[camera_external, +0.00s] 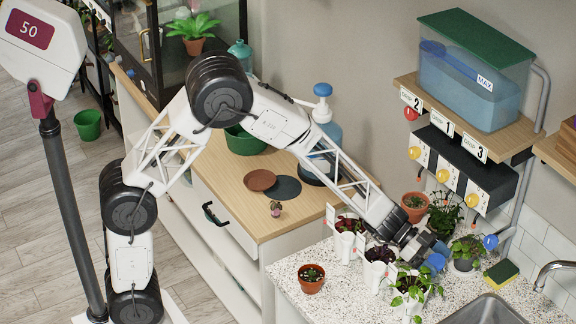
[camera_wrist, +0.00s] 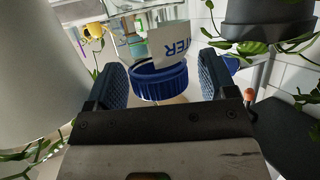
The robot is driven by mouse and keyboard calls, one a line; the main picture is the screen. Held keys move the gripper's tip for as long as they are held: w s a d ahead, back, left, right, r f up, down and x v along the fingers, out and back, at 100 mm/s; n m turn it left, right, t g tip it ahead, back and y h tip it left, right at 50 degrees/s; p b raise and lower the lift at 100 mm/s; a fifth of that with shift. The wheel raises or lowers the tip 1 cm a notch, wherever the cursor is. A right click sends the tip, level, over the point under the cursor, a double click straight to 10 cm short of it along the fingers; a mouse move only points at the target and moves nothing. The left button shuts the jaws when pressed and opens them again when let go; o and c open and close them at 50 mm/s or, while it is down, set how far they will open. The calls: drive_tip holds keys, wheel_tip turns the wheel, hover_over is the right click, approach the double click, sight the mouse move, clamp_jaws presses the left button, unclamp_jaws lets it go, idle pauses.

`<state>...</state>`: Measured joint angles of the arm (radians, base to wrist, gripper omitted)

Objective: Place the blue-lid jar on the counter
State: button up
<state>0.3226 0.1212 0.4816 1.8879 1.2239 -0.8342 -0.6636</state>
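The blue lid (camera_wrist: 160,82) of the jar lies between my two finger pads in the wrist view. In the external view my gripper (camera_external: 418,252) reaches down low among the plants at the back of the speckled counter (camera_external: 345,290). A blue round part (camera_external: 436,262) shows beside it. Most of the jar is hidden there.
Potted plants crowd my gripper, including a leafy white pot (camera_external: 412,295) and a dark pot (camera_external: 464,264). A small terracotta pot (camera_external: 311,279) stands at the counter's front left. A sponge (camera_external: 501,273) and sink (camera_external: 486,310) lie to the right. Dispensers (camera_external: 462,168) hang above.

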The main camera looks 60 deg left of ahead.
drive_tip(key=shift+r, duration=0.2)
drive_tip(key=v, duration=0.7)
drive_tip(key=shift+a, duration=0.2)
drive_tip(key=shift+r, duration=0.1)
idle(0.8)
